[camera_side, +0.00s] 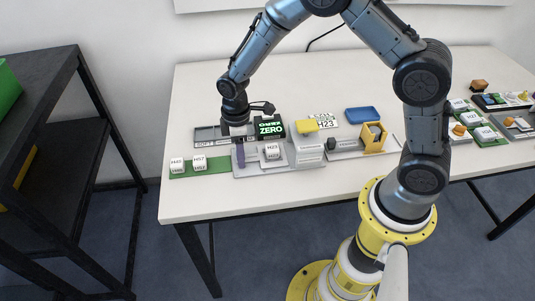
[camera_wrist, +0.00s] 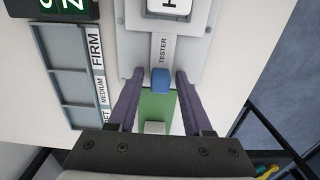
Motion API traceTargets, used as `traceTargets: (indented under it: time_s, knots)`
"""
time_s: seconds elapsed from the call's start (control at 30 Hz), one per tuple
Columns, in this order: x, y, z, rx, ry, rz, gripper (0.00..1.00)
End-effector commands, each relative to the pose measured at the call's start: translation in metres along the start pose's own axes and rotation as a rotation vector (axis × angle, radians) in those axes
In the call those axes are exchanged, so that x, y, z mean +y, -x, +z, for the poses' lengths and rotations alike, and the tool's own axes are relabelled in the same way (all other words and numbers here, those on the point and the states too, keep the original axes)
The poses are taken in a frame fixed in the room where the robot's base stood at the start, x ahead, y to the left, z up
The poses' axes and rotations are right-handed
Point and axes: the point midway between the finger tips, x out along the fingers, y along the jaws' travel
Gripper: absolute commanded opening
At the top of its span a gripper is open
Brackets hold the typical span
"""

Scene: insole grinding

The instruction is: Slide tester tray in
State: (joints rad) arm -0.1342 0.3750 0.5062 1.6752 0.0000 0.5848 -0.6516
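The tester tray is a light grey slide marked TESTER (camera_wrist: 163,48) with a blue handle (camera_wrist: 160,80) at its near end. A white lettered block (camera_wrist: 168,6) sits on its wider part, partly cut off by the wrist view's top edge. In the side view the block (camera_side: 272,151) sits on the grey tester (camera_side: 306,165), beside a white housing with a yellow top. My gripper (camera_wrist: 160,75) points down with its purple fingers apart, one on each side of the blue handle, with visible gaps. In the side view my gripper (camera_side: 240,160) is at the tester's left end.
A grey rack marked FIRM and MEDIUM (camera_wrist: 65,65) lies left of the tester in the wrist view. A green board (camera_side: 215,172) with white blocks is close by my gripper. A black sign (camera_side: 269,128) stands behind. A blue tray (camera_side: 361,115) lies further right.

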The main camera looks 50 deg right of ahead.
Motion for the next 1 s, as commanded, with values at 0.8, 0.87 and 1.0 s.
traceTargets:
  time_s: [0.8, 0.87, 1.0]
  knots:
    - [0.0, 0.0, 0.019, 0.0, 0.0, 0.0, 0.0]
    - [0.0, 0.0, 0.022, 0.0, 0.0, 0.001, 0.0]
    - [0.001, 0.0, 0.028, 0.0, -0.001, 0.001, 0.0]
